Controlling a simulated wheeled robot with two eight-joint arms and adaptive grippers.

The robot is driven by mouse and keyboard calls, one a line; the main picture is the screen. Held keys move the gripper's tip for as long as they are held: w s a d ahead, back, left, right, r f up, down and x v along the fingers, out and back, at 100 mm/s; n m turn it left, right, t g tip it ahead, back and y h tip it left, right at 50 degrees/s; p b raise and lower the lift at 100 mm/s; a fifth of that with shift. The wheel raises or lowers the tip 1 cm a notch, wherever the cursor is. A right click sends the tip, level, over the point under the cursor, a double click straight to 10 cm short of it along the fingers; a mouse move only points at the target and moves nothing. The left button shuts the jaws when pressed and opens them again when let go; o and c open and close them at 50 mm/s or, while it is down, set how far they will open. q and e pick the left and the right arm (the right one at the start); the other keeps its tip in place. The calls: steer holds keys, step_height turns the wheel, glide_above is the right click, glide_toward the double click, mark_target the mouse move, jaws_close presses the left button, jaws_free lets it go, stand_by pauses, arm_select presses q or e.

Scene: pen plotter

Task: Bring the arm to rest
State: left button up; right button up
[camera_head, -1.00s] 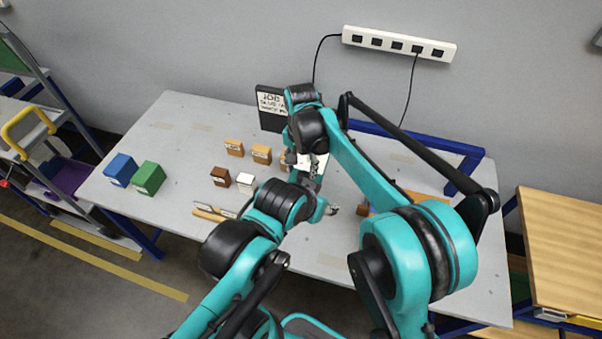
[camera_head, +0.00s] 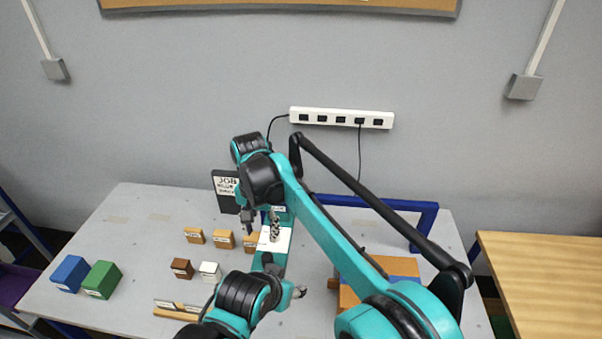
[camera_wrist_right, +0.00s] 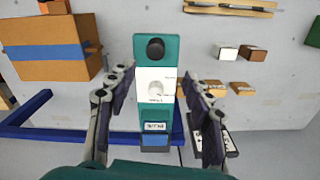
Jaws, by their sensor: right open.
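My right gripper (camera_head: 261,222) is over the far middle of the table in the head view. In the right wrist view its two dark fingers (camera_wrist_right: 160,112) are wide apart, with nothing held between them. Beyond them is a teal device (camera_wrist_right: 155,22) with a black knob, a white panel (camera_wrist_right: 155,84) and a small label. In the head view the white panel (camera_head: 281,240) shows just below the gripper, partly covered by it.
Blue (camera_head: 70,273) and green (camera_head: 102,279) blocks stand at the left. Several small labelled blocks and a job board (camera_head: 226,190) stand near the middle. A cardboard box (camera_head: 348,297) with blue tape and a blue frame (camera_head: 424,226) are at the right. A power strip (camera_head: 341,118) hangs behind.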

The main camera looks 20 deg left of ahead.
steer(key=w+d+t+y+b, duration=0.1)
steer(key=d+t+b, duration=0.35)
steer(key=d, duration=2.25)
steer(key=s+d+f+t+b, duration=0.1)
steer(key=s+d+f+b, duration=0.1)
steer(key=s+d+f, duration=0.2)
steer(key=s+d+f+b, duration=0.2)
steer(key=s+d+f, duration=0.2)
steer(key=d, duration=0.5)
steer(key=s+d+f+t+h+b, duration=0.1)
steer(key=s+d+f+b, duration=0.1)
steer(key=d+f, duration=0.3)
steer(key=shift+s+d+t, duration=0.35)
steer(key=shift+s+d, duration=0.55)
steer(key=shift+d, duration=0.15)
